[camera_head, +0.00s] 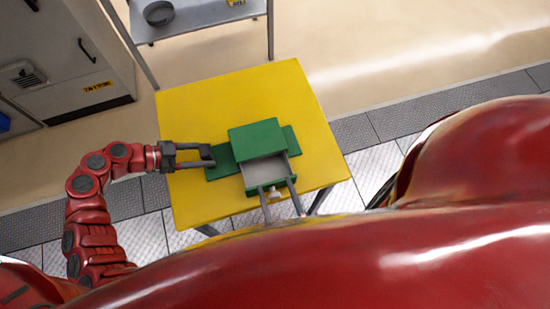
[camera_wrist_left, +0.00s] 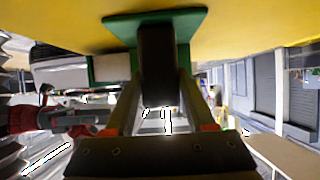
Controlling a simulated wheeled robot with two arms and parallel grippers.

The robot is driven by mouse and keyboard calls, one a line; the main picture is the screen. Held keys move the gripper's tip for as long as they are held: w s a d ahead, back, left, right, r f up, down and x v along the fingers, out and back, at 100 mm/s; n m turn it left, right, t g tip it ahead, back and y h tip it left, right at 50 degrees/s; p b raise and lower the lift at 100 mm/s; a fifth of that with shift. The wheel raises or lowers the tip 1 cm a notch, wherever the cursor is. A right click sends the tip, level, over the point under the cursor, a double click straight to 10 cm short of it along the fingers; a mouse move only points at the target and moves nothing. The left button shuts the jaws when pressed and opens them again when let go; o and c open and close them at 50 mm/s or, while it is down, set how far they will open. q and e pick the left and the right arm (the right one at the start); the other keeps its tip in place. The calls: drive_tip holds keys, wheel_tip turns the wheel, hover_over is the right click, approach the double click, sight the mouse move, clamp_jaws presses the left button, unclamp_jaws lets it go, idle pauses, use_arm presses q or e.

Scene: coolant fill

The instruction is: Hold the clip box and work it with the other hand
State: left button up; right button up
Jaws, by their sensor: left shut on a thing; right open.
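The clip box (camera_head: 257,135) is a green box with side flanges, standing on a yellow table. Its drawer (camera_head: 266,174) is pulled out toward me and shows a pale, empty inside. A pale knob (camera_head: 275,193) sits on the drawer front. My left gripper (camera_head: 207,156) is shut on the box's left flange (camera_head: 222,161); the flange also shows in the left wrist view (camera_wrist_left: 190,22). My right gripper (camera_head: 279,192) is open, with its fingers on either side of the knob. Whether they touch it, I cannot tell. The right arm is mostly hidden behind my red body.
The yellow table (camera_head: 200,105) is otherwise clear, with free room behind and right of the box. A grey shelf (camera_head: 195,15) with a dark round item stands behind it. A grey cabinet (camera_head: 55,50) stands at the back left.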

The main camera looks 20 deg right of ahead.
use_arm(q)
drive_tip(key=o, duration=1.3)
